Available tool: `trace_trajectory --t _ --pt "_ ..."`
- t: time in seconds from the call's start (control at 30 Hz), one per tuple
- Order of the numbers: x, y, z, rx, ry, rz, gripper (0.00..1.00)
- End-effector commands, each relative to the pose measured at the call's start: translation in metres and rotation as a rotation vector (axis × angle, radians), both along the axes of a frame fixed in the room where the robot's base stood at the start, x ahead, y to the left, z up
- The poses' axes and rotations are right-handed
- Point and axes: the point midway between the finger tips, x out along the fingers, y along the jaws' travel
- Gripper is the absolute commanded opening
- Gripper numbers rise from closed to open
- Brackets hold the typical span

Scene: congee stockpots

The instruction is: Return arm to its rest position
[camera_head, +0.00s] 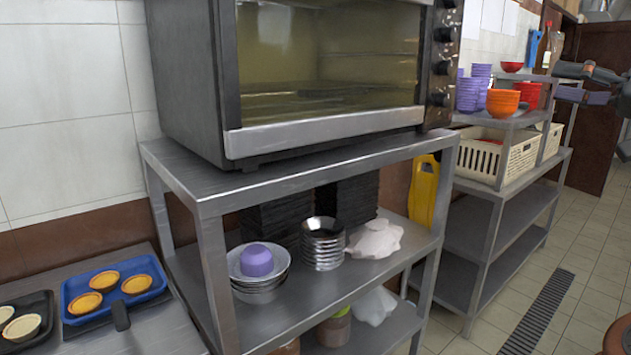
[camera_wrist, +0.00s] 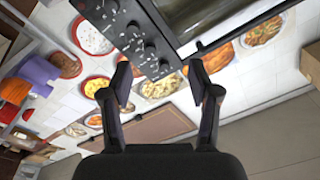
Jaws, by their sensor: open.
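My gripper (camera_wrist: 161,92) shows in the wrist view with its two dark fingers spread apart and nothing between them. In the wrist view the picture is tilted, and the oven's knob panel (camera_wrist: 140,45) lies beyond the fingertips.
An oven (camera_head: 320,70) stands on a metal shelf (camera_head: 215,190) holding bowls (camera_head: 258,285) below. A blue tray (camera_head: 75,300) of tarts sits at the left. A second shelf (camera_head: 480,215) bears a cream basket (camera_head: 520,155) and orange bowls (camera_head: 502,103). The tiled floor at right is mostly clear.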

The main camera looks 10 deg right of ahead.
Motion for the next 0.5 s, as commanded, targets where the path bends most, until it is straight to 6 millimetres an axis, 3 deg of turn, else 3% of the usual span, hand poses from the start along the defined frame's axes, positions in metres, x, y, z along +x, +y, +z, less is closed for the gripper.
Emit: trace_trajectory --t 0.27,0.5 --pt "0.009 0.022 -0.001 0.004 0.044 0.048 0.61" --pt "0.023 0.062 -0.006 -0.001 0.107 0.123 0.61"
